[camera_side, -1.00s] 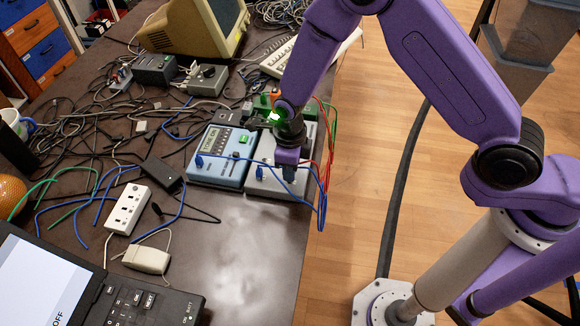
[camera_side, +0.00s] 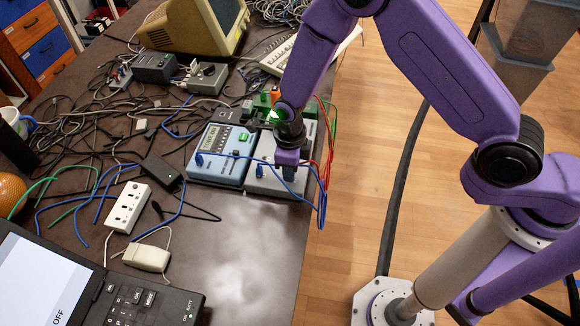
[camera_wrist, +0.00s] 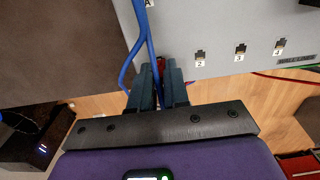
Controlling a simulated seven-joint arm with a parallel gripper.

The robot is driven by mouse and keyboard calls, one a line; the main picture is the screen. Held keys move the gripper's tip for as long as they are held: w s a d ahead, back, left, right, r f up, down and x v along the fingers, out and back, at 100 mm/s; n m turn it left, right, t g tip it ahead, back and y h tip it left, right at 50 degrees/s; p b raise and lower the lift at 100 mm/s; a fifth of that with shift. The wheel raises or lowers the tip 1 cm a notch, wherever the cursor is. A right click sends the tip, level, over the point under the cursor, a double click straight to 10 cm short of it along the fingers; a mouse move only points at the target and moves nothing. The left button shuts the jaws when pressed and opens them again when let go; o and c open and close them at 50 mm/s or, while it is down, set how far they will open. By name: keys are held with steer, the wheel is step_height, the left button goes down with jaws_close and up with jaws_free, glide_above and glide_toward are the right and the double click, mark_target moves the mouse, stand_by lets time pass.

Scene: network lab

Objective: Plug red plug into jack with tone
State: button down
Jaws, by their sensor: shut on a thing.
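A grey box labelled WALL LINES (camera_wrist: 219,25) lies at the table's edge; jacks numbered 2 (camera_wrist: 200,57), 3 (camera_wrist: 240,50) and 4 (camera_wrist: 279,45) show in the wrist view. It also shows in the side view (camera_side: 262,183), partly behind my gripper (camera_side: 288,168). In the wrist view my gripper (camera_wrist: 158,82) is shut on the red plug (camera_wrist: 160,65), of which only a little shows between the fingertips. The fingertips are beside the box's edge, left of jack 2. A jack numbered 1 is not visible. Whether the plug touches the box I cannot tell.
A blue tester (camera_side: 217,167) with a display stands left of the grey box. A blue cable (camera_wrist: 127,70) runs from port A close by my fingers. Red cables (camera_side: 330,145) hang at the table's right edge. Bare table (camera_side: 240,240) lies in front.

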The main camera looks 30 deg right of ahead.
steer(key=shift+f, duration=0.25)
stand_by(0.7)
steer(key=c, duration=1)
jaws_free()
steer(key=shift+c, duration=0.2)
step_height(320, 180, up, 17)
steer(key=shift+r, duration=0.15)
